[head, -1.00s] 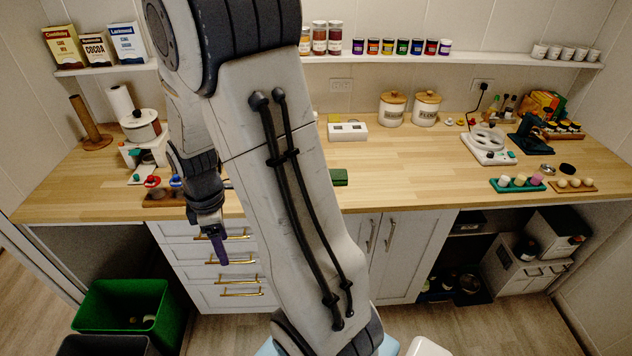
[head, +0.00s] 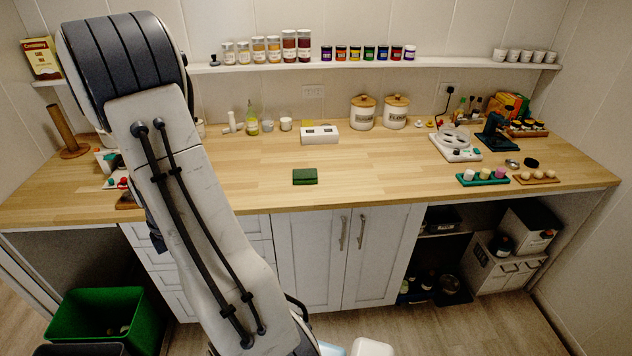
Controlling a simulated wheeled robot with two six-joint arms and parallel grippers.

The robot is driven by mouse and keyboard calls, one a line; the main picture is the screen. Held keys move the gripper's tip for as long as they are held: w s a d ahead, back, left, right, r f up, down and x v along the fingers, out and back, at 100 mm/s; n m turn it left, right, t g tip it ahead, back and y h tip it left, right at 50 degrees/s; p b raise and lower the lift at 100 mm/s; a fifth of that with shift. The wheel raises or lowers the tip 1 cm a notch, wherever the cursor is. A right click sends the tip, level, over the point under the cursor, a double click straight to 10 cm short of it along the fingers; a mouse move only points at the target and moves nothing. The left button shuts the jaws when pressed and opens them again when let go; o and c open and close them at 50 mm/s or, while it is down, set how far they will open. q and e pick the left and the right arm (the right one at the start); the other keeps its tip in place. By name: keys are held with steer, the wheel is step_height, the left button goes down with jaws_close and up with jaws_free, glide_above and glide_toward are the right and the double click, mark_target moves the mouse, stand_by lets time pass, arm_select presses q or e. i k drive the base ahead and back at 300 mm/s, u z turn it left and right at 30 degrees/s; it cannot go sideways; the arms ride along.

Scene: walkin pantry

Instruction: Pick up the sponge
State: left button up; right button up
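A green sponge (head: 305,177) lies flat on the wooden counter (head: 390,170), near its front edge and left of the middle. Nothing touches it and it is in full view. One of my arms rises from the bottom of the head view and bends at the upper left, left of the sponge. It hides part of the counter and drawers. Neither of my grippers shows now.
A white toaster-like box (head: 320,134) and two lidded canisters (head: 362,113) stand behind the sponge. A white appliance (head: 455,146) and a green egg tray (head: 482,178) stand to the right. A green bin (head: 104,318) is on the floor. The counter around the sponge is clear.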

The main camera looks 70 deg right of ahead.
mark_target(300, 176)
steer(key=k, duration=0.65)
steer(key=z, duration=1.15)
steer(key=i, duration=1.7)
